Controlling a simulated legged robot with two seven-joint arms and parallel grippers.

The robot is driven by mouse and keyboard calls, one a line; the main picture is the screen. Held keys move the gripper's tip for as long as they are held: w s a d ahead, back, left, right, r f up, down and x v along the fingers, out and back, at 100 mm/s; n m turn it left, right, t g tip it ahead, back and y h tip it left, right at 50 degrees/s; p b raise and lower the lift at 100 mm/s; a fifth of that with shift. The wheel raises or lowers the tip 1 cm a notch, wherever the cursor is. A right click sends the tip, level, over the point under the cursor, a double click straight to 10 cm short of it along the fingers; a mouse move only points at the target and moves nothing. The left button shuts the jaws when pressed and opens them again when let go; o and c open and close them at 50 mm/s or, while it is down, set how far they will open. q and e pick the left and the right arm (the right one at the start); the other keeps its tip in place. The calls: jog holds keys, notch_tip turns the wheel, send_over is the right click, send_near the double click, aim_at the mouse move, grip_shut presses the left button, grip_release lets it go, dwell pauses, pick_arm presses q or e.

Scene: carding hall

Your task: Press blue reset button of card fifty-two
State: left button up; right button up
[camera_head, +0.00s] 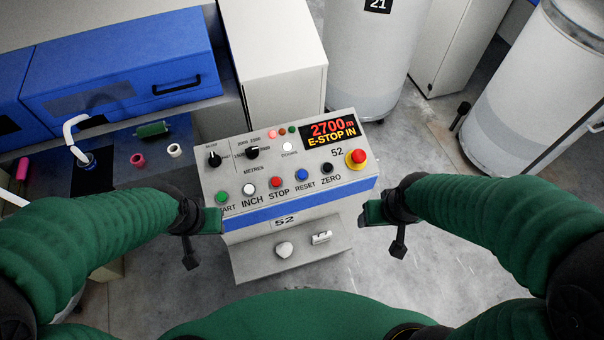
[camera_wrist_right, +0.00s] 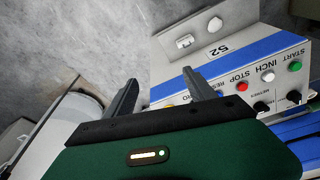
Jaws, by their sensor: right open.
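The control box of card fifty-two (camera_head: 300,212) stands in the middle of the head view, marked 52. Its blue reset button (camera_head: 302,175) sits between the red stop button (camera_head: 275,181) and the black zero button (camera_head: 327,168). The display (camera_head: 329,131) reads 2700 m and E-STOP IN. My right gripper (camera_head: 383,228) is just right of the box, apart from the button; in the right wrist view its fingers (camera_wrist_right: 159,77) are spread and empty. That view partly hides the reset area. My left gripper (camera_head: 197,235) is at the box's left side, its jaws unclear.
A red emergency stop (camera_head: 355,158) on a yellow base is at the panel's right. A white inch button (camera_head: 249,189) and green start button (camera_head: 222,197) are at left. A blue-fronted machine (camera_head: 122,65) stands behind left, and grey cans (camera_head: 375,60) behind right.

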grip_shut()
dwell(1.5)
